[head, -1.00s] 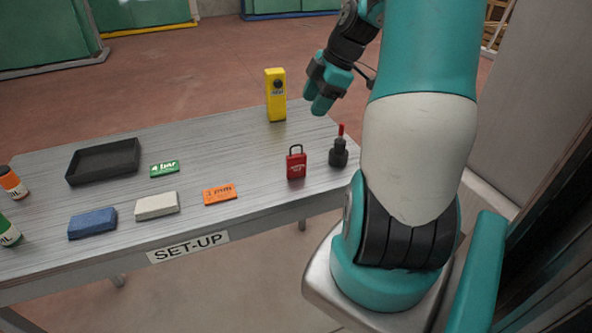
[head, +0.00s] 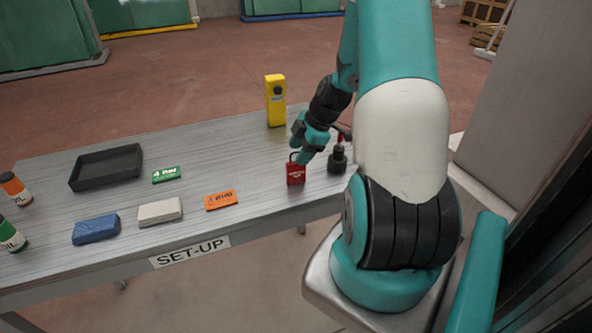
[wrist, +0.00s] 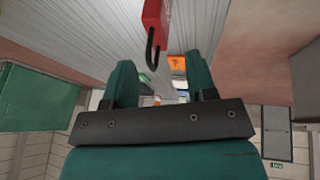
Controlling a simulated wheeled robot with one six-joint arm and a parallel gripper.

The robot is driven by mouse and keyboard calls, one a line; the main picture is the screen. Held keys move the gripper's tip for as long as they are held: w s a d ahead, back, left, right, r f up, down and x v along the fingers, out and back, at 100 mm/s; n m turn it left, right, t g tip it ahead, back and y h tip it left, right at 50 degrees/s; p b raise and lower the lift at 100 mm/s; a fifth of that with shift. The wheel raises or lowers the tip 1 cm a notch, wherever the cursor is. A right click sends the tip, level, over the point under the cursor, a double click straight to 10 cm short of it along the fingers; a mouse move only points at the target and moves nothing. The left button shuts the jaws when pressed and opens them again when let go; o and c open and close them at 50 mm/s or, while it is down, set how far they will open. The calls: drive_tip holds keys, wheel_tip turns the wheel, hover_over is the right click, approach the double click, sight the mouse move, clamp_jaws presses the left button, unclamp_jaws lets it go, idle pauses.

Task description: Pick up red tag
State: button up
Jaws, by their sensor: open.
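The red tag (head: 296,175) is shaped like a padlock, with pale lettering and a dark shackle loop on top. It stands upright near the front edge of the table. My gripper (head: 303,150) is just above and behind it and overlaps part of the shackle in the head view. In the wrist view the red tag (wrist: 155,14) shows at the top, its shackle pointing toward my gripper (wrist: 161,78). The two teal fingers are apart with nothing held between them, and the shackle's end lies near the gap between them.
A dark knobbed tool (head: 337,160) with a red tip stands close right of the tag. An orange card (head: 221,200) lies left of it. A yellow device (head: 276,100) stands behind. The table (head: 225,150) is bare between the green card (head: 166,174) and the yellow device.

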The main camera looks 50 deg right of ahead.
sight(291, 162)
drive_tip(key=p+x, duration=0.1)
drive_tip(key=x, duration=0.3)
drive_tip(key=shift+w+a, duration=0.15)
clamp_jaws()
